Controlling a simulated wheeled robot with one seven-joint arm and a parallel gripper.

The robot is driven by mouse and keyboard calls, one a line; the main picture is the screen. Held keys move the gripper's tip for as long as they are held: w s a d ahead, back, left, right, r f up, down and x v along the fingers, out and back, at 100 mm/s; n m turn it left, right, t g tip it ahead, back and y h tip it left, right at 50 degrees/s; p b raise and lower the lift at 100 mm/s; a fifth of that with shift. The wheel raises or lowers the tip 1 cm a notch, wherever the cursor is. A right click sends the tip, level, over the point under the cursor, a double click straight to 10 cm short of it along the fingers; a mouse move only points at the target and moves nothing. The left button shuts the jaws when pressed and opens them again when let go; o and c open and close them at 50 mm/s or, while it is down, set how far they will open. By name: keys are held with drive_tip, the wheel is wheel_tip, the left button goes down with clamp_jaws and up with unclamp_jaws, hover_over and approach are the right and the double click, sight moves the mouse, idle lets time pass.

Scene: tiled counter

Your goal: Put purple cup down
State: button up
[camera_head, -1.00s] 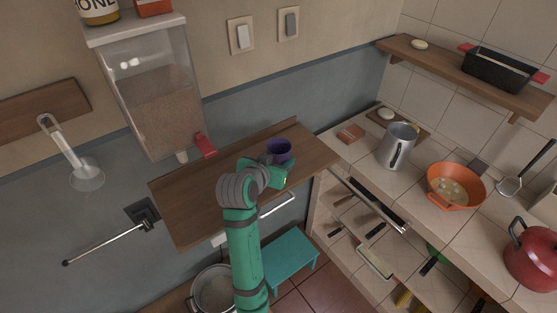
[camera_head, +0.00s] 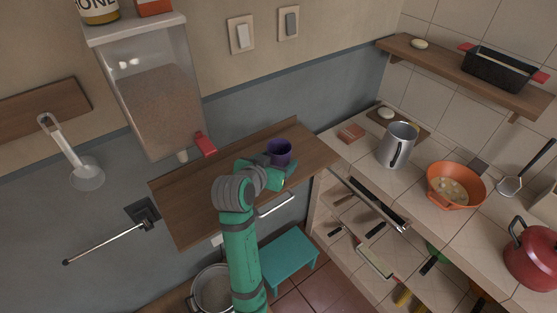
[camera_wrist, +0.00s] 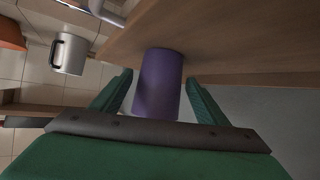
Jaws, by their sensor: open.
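The purple cup (camera_head: 279,151) stands upright on the wooden wall shelf (camera_head: 196,205), towards its right end. In the wrist view the cup (camera_wrist: 159,84) is between the two green fingers of my gripper (camera_wrist: 160,92), with its base against the wood. The fingers are spread, with a gap visible beside the cup on each side. In the head view my gripper (camera_head: 283,172) is at the near side of the cup, and my wrist partly hides the fingers.
A clear dispenser (camera_head: 152,100) with a red tap (camera_head: 205,144) is on the wall left of the cup. A metal mug (camera_head: 396,146) and an orange colander (camera_head: 454,186) stand on the tiled counter. The shelf's left part is clear.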

drive_tip(key=v, duration=1)
drive_tip(key=shift+s, duration=0.2)
drive_tip(key=shift+a, duration=0.1)
